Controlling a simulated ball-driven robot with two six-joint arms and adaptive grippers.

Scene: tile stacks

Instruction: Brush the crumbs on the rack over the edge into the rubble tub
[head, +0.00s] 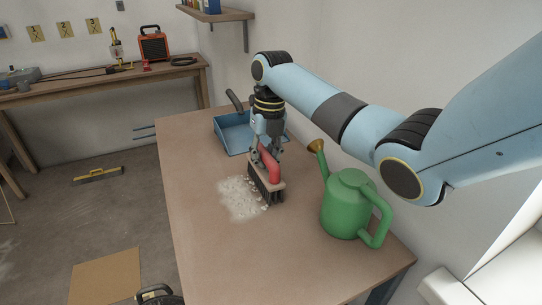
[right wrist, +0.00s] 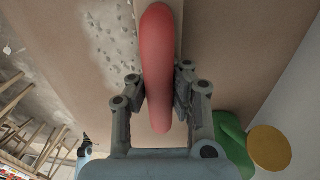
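My right gripper (head: 268,140) is shut on the red handle of a hand brush (head: 268,186). In the right wrist view its fingers (right wrist: 164,90) stand on both sides of the red handle (right wrist: 157,60). The brush's dark bristles point down at the table, at the right edge of a pale patch of crumbs (head: 238,200). Crumbs also show in the right wrist view (right wrist: 108,38), left of the handle. The crumbs lie on the brown tabletop (head: 200,245), not on a visible rack. I cannot make out a rubble tub.
A green watering can (head: 347,205) stands right of the brush. A blue dustpan (head: 231,134) lies behind it. A dark rounded object (head: 158,294), cut off by the bottom edge, is unclear. The tabletop's left and front parts are clear. A workbench (head: 100,88) stands at the back left.

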